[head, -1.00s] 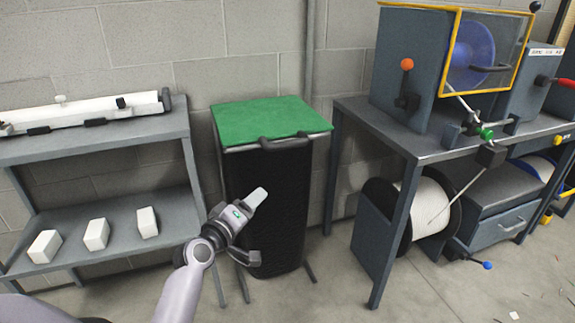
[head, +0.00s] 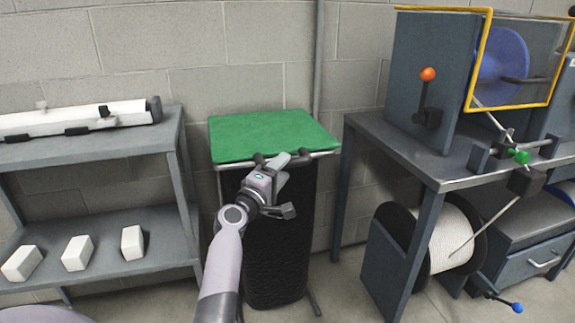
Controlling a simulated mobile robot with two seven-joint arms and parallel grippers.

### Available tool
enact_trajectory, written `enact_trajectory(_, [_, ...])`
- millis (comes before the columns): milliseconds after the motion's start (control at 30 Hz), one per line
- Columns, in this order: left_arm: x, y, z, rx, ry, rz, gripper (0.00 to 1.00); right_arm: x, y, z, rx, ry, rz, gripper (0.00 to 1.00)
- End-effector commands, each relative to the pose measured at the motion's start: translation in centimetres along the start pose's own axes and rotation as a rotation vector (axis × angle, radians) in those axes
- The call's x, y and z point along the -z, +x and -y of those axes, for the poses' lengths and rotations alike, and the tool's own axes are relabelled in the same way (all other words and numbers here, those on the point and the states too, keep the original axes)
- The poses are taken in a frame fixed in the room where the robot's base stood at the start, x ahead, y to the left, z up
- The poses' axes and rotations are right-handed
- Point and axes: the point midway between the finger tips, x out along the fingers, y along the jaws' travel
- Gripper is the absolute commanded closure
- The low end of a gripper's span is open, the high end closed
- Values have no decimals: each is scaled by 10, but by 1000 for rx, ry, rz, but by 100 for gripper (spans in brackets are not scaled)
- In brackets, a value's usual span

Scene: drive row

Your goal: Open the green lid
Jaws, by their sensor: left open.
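The green lid (head: 270,132) lies flat and closed on top of a tall black bin (head: 282,240) against the wall. A dark handle (head: 259,158) runs along the lid's front edge, partly hidden by my gripper. My left gripper (head: 292,184) is open and empty, just in front of and below the lid's front edge, close to the handle. I cannot tell whether it touches the handle. My right gripper is not in view.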

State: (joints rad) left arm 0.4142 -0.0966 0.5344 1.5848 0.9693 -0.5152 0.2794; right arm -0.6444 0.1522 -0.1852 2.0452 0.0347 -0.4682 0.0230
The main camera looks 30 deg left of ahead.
Motion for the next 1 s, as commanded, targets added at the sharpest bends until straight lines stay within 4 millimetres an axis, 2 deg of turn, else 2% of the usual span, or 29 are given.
enact_trajectory(100, [0,15,0,-1,-1,0,48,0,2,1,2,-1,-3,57])
enact_trajectory(300, [0,28,0,0,1,0,48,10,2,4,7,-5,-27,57])
enact_trajectory(633, [0,31,0,1,2,0,48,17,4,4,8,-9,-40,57])
enact_trajectory(667, [0,31,0,1,2,0,55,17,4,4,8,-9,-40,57])
enact_trajectory(800, [0,30,0,1,2,0,100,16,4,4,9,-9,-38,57])
enact_trajectory(1000, [0,31,-1,1,1,0,100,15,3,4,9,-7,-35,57])
